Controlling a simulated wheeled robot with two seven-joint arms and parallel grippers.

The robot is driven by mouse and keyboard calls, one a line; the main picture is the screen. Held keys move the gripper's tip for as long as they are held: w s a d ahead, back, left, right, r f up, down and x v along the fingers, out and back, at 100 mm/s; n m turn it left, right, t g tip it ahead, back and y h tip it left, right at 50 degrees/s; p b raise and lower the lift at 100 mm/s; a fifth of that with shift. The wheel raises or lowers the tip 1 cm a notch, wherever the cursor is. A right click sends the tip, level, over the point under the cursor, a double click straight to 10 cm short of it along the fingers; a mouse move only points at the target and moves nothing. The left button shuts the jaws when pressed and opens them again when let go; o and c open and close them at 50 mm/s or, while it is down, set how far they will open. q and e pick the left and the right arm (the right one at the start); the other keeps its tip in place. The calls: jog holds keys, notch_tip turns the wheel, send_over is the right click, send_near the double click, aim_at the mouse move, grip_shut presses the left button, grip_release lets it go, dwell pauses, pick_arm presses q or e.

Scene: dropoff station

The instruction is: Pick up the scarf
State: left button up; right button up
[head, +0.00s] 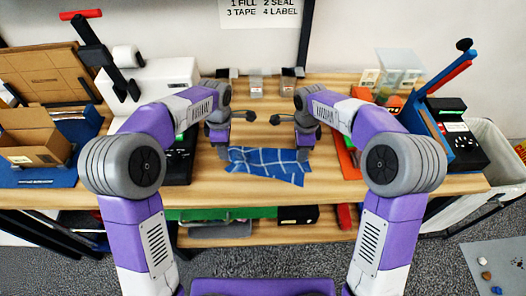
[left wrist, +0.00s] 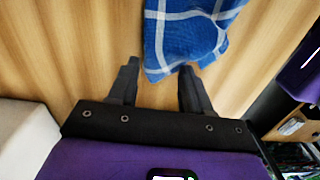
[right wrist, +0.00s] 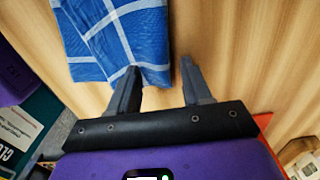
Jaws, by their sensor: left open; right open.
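The scarf (head: 265,166) is blue with a white check and lies flat near the front edge of the wooden table, between my two grippers. My left gripper (head: 224,150) is at the scarf's left end. In the left wrist view the scarf (left wrist: 183,35) reaches in between the tips of the open left fingers (left wrist: 158,75). My right gripper (head: 303,155) is at the scarf's right end.
An open cardboard box (head: 33,140) stands on a blue mat at the left. A black device (head: 180,158) is beside my left arm. A blue stand with a black terminal (head: 458,140) is at the right. Clear bins (head: 400,68) stand at the back right. The table behind the scarf is mostly bare.

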pick_arm(q)
jog(key=shift+f, duration=0.3)
jog(key=shift+f, duration=0.2)
pick_arm(e)
jog(key=shift+f, duration=0.1)
pick_arm(q)
grip_shut()
pick_arm(e)
grip_shut()
dwell(0.4)
pick_arm(q)
jog(key=shift+r, duration=0.15)
